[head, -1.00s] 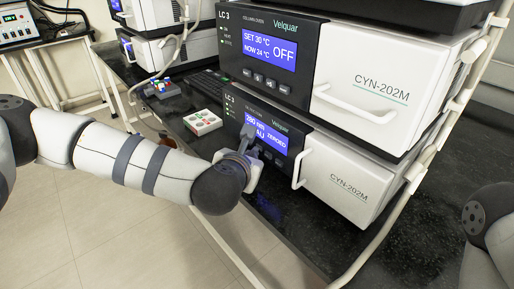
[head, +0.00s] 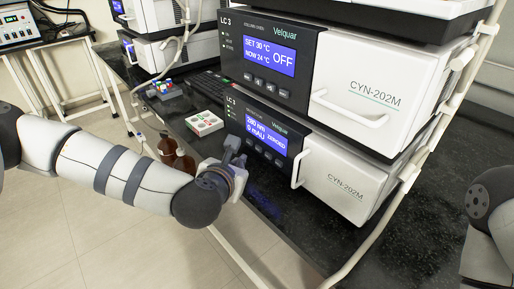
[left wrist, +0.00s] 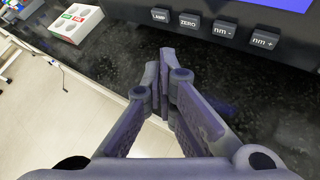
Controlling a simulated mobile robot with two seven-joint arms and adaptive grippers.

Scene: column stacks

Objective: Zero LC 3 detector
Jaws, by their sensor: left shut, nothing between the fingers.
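The LC 3 detector (head: 333,177) is the lower unit of the stack. Its blue screen (head: 266,133) reads 280 nm, 0 mAU and ZEROED. In the left wrist view its keys show in a row, with the ZERO key (left wrist: 188,22) second from the left beside the nm keys (left wrist: 223,29). My left gripper (head: 236,150) is shut and empty in front of the detector's panel. In the left wrist view its fingertips (left wrist: 161,57) are together, below the keys and apart from them. My right gripper is out of view.
The LC 3 column oven (head: 270,60) sits on the detector and reads OFF. A white button box (head: 204,123) lies on the black bench left of the detector. Brown bottles (head: 177,155) show behind my left arm. A pale tube (head: 408,185) runs down the stack's right side.

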